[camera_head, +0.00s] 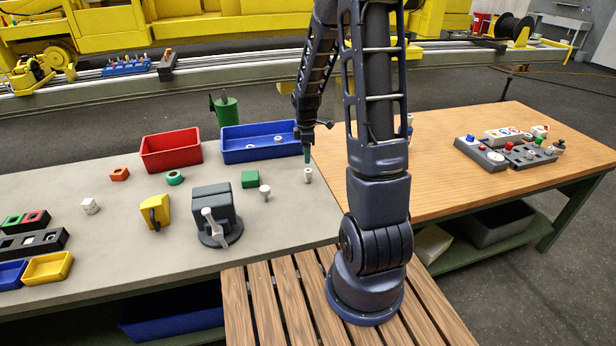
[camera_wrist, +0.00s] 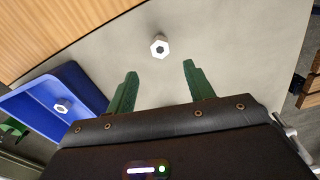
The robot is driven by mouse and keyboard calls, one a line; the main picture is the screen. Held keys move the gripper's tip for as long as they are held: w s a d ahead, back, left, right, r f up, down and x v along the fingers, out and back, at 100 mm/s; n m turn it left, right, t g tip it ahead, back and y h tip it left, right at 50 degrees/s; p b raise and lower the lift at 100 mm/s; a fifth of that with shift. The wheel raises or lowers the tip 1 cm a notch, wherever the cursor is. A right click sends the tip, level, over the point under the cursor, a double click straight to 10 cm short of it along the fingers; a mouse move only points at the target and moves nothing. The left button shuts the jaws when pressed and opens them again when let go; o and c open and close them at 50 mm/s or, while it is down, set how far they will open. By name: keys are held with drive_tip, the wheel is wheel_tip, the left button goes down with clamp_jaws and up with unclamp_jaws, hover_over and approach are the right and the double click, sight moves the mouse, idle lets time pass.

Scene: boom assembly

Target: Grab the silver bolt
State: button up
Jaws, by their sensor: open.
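A silver bolt (camera_head: 308,175) stands on the grey table near its right edge. In the wrist view its hexagonal head (camera_wrist: 159,46) shows from above, a little beyond and between my fingertips. My gripper (camera_wrist: 160,70) has two green fingers, open and with nothing between them. Another silver piece (camera_wrist: 61,106) lies in the blue bin.
The blue bin (camera_head: 229,154) and a red bin (camera_head: 146,153) stand behind. A wooden table (camera_head: 440,185) adjoins on the right. Grey surface around the bolt is clear.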

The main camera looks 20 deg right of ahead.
sight(308, 170)
drive_tip(key=shift+s+d+f, duration=0.1)
drive_tip(key=shift+d+f, duration=0.05)
drive_tip(key=shift+f, duration=2.05)
drive_tip(key=shift+s+d+f, duration=0.1)
drive_tip(key=shift+d+f, duration=0.05)
drive_tip(key=shift+f, duration=2.05)
drive_tip(key=shift+c, duration=0.2)
clamp_jaws()
